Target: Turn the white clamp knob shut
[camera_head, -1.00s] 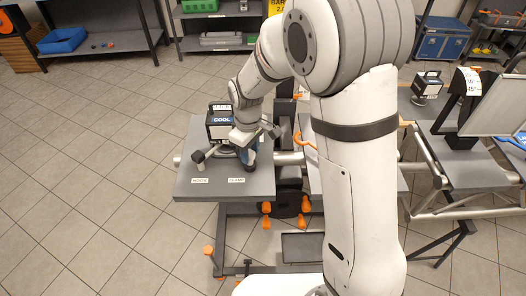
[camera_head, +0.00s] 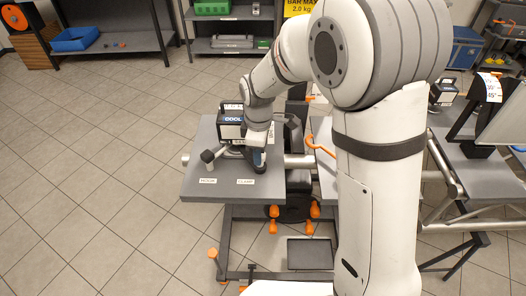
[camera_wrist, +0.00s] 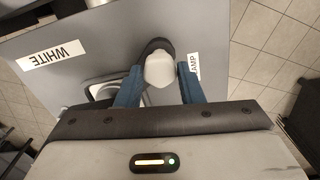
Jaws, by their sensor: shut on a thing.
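The white clamp knob (camera_wrist: 159,68) shows in the wrist view as a pale, rounded cap on a dark body. It lies between the two blue fingers of my gripper (camera_wrist: 160,88), which is shut on it. In the head view my gripper (camera_head: 257,158) points down at the grey table plate (camera_head: 225,193), behind the label that reads CLAMP (camera_head: 245,182). My wrist and fingers hide the knob there. In the wrist view the CLAMP label (camera_wrist: 195,65) is partly covered, and a WHITE label (camera_wrist: 52,55) lies upside down at left.
A dark lamp box marked COOL (camera_head: 231,130) stands just behind my gripper. A short post with a dark head (camera_head: 208,157) stands left of it, near the HOOK label (camera_head: 208,181). An orange hook-shaped handle (camera_head: 318,146) is to the right. The tiled floor at left is clear.

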